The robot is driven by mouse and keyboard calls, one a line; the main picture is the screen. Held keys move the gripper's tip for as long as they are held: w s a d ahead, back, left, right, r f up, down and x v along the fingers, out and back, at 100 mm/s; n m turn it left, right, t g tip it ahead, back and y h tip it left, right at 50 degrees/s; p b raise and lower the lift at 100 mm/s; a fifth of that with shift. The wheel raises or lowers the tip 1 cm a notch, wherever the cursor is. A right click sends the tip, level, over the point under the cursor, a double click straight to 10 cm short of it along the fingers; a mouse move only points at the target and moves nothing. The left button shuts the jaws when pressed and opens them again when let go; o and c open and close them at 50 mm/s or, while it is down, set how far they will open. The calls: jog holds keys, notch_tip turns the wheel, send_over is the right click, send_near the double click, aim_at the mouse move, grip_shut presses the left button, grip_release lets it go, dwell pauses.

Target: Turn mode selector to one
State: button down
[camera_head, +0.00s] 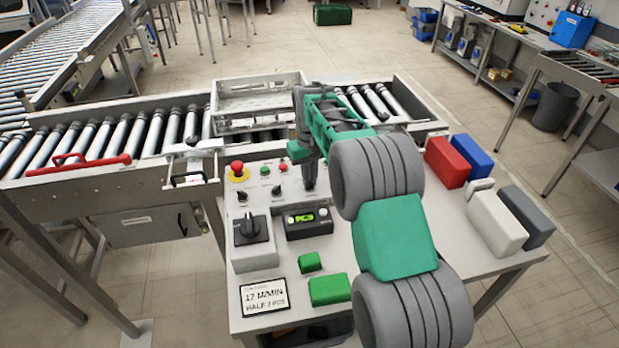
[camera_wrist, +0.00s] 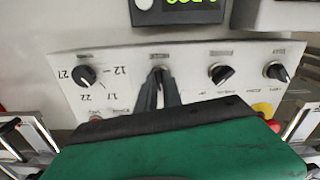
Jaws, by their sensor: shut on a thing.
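The control panel (camera_head: 262,177) lies on the table and shows upside down in the wrist view (camera_wrist: 120,62). My gripper (camera_head: 309,185) points down at the panel's right part. In the wrist view, its two dark fingers (camera_wrist: 160,97) are shut on a small black selector knob (camera_wrist: 159,72), second from the left. The fingers cover most of this knob, so its pointer cannot be read. Its label is too blurred to read. Two similar knobs, one nearer (camera_wrist: 221,73) and one farther (camera_wrist: 278,71), sit to the right. A numbered dial (camera_wrist: 85,76) sits to the left.
A red mushroom button (camera_head: 237,167), a large black rotary switch (camera_head: 250,229) and a lit display (camera_head: 305,220) are close by. Green blocks (camera_head: 329,290) and a sign (camera_head: 264,297) lie in front. A grey crate (camera_head: 262,88) stands on the roller conveyor behind. Coloured blocks (camera_head: 446,161) stand at right.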

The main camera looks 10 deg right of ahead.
jog(key=m, duration=0.5)
jog(key=shift+m, duration=0.3)
jog(key=m, duration=0.5)
dwell(0.4)
jog(key=c, duration=1.5)
grip_release()
notch_tip(320, 180, up, 8)
jog(key=shift+f+b, duration=0.1)
jog(key=shift+b, duration=0.55)
